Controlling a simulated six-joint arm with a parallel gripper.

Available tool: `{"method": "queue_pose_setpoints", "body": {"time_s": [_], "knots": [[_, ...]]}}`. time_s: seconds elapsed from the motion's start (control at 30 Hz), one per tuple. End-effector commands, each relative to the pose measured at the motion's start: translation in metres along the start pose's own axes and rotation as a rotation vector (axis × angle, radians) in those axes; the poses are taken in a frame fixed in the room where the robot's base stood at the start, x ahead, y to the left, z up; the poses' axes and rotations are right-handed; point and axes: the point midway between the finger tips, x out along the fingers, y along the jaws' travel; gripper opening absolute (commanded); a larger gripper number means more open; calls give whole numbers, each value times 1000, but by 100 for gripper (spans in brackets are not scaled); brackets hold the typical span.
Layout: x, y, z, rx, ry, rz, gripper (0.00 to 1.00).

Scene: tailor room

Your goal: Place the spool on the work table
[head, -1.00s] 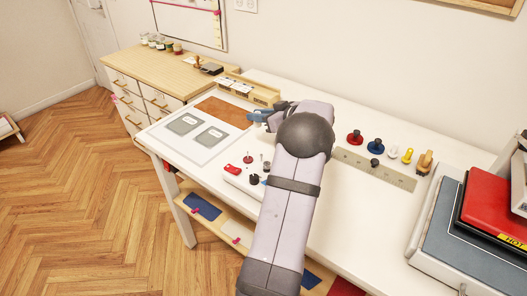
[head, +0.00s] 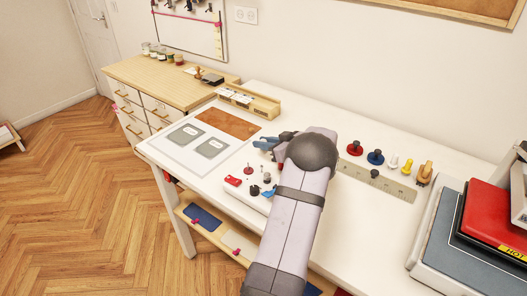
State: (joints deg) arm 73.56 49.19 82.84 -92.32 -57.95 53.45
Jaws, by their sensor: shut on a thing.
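My gripper (head: 268,143) is over the left-middle part of the white work table (head: 330,200), just right of the brown patch. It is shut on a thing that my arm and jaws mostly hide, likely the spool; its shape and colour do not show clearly. I cannot tell whether it touches the table top.
A pale tray with small red, black and blue items (head: 253,190) lies in front of my gripper. Red (head: 355,148) and blue (head: 375,157) knobbed pieces and a ruler (head: 395,187) lie to the right. A heat press (head: 490,235) fills the right end. The left mat (head: 180,160) holds two grey plates.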

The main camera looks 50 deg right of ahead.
Motion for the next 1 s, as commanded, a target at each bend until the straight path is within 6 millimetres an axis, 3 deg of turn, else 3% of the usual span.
{"method": "queue_pose_setpoints", "body": {"time_s": [0.37, 0.8, 0.83, 0.9, 1.0], "knots": [[13, 0, 33, 4, -2, -1, 0], [15, 0, 38, 1, -1, 0, 0], [15, 0, 37, 1, 0, 1, 23], [15, 0, 37, 1, 0, 1, 37], [15, 0, 37, 1, -1, 0, 37]]}}
